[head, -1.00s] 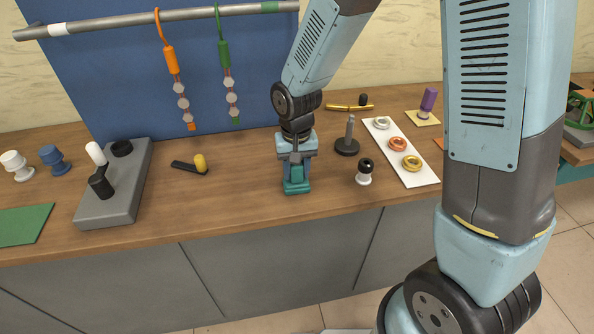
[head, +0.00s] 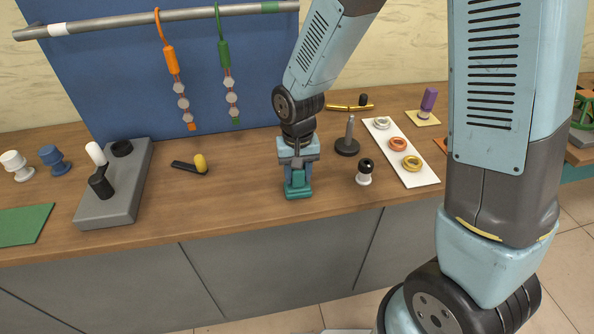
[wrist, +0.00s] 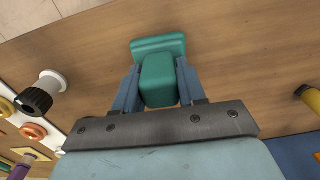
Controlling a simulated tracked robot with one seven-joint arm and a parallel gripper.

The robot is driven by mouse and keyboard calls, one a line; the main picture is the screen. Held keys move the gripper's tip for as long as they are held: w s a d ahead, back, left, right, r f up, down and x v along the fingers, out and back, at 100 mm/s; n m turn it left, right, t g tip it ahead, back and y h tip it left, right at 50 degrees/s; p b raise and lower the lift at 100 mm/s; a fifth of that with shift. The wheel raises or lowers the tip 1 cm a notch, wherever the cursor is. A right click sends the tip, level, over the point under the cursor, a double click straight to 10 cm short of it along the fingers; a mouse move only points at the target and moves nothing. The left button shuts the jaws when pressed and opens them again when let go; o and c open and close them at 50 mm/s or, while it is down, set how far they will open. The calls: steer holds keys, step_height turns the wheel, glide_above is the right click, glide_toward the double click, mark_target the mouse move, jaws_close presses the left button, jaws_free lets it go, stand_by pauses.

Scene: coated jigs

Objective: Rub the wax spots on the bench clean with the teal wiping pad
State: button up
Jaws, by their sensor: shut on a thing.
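My gripper (head: 298,170) is shut on the teal wiping pad (head: 298,190), which is at the wooden bench (head: 245,205) near its front edge. In the wrist view the pad's block (wrist: 158,80) is between my two fingers, and its wider base (wrist: 158,46) shows beyond them. The pad looks to be on or just above the bench top; I cannot tell whether it touches. I make out no wax spots on the bench in either view; any under the pad or gripper are hidden.
Right of the pad stand a black-and-white knob (head: 365,172), a dark peg stand (head: 347,145) and a white strip (head: 425,180) with several rings. Left are a black piece with a yellow knob (head: 199,163) and a grey block (head: 125,200). Bench between them is clear.

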steer(key=shift+w, duration=0.15)
steer(key=shift+w+a+f, duration=0.15)
steer(key=shift+w, duration=0.55)
steer(key=shift+s, duration=0.2)
steer(key=shift+s+d, duration=0.2)
steer(key=shift+s, duration=0.45)
steer(key=shift+w, duration=0.1)
steer(key=shift+w+a+r, duration=0.1)
steer(key=shift+w+a, duration=0.05)
steer(key=shift+w, duration=0.25)
steer(key=shift+w+a+r, duration=0.1)
steer(key=shift+w, duration=0.3)
steer(key=shift+s, duration=0.15)
